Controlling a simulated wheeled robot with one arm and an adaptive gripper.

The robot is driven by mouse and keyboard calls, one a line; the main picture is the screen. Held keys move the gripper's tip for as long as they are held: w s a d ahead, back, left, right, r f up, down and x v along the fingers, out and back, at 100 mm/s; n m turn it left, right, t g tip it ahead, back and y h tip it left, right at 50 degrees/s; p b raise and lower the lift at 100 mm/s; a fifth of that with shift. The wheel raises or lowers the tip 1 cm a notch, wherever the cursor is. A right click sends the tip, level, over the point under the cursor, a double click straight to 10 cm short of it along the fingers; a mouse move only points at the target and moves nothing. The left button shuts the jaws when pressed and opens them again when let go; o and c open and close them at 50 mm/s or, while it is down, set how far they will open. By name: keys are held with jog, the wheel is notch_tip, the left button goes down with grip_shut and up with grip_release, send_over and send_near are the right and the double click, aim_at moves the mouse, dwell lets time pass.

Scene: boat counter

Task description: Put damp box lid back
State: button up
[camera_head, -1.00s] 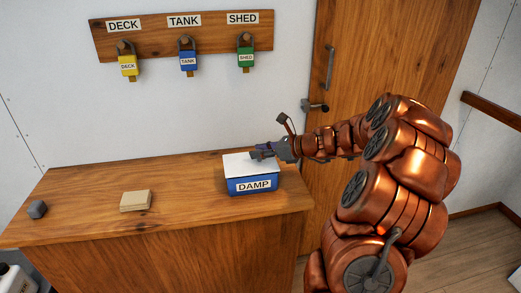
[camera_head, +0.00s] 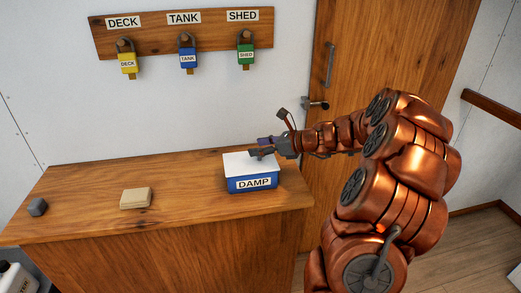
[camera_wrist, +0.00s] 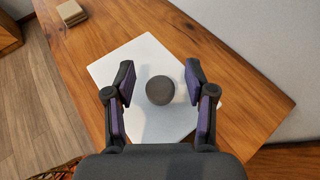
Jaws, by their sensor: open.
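The blue box (camera_head: 252,184) labelled DAMP stands on the wooden counter, near its right end. Its white lid (camera_head: 238,162) lies on top of the box and appears to sit flat. In the wrist view the white lid (camera_wrist: 142,58) is seen from above with a round dark knob (camera_wrist: 160,90) in its middle. My gripper (camera_head: 256,150) is just above the lid. In the wrist view my gripper (camera_wrist: 160,84) is open, with one finger on each side of the knob and a gap to both. The knob is hidden by my gripper in the head view.
Yellow, blue and green padlocks hang on a wall board (camera_head: 215,34) above. A wooden door (camera_head: 370,60) is behind my arm. The middle of the counter is clear.

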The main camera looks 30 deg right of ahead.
jog(key=b+v, duration=0.1)
jog(key=v, duration=1.1)
jog(key=s+a+f+n+g, duration=0.1)
jog(key=s+a+n+g, duration=0.15)
jog(key=a+n, duration=0.45)
jog(key=s+a+f+n+g, duration=0.15)
jog(key=a+g, duration=0.25)
jog(key=a, duration=0.7)
jog(key=s+a+f+n+g, duration=0.1)
jog(key=s+a+n+g, duration=0.2)
jog(key=a+n, duration=0.45)
jog(key=s+a+f+n+g+h, duration=0.3)
jog(key=s+a+n, duration=0.4)
jog(key=s, duration=0.5)
jog(key=s+d+f+n+h, duration=0.2)
jog(key=s+n+h, duration=0.2)
jog(key=s, duration=0.5)
jog(key=n+g, duration=0.1)
jog(key=n, duration=0.1)
jog(key=shift+s+d+f+n, duration=0.25)
jog(key=shift+d+n, duration=0.15)
jog(key=shift+r, duration=0.1)
notch_tip(320, 180, up, 6)
jog(key=p, duration=0.5)
jog(key=shift+f+p, duration=0.2)
jog(key=shift+p, duration=0.1)
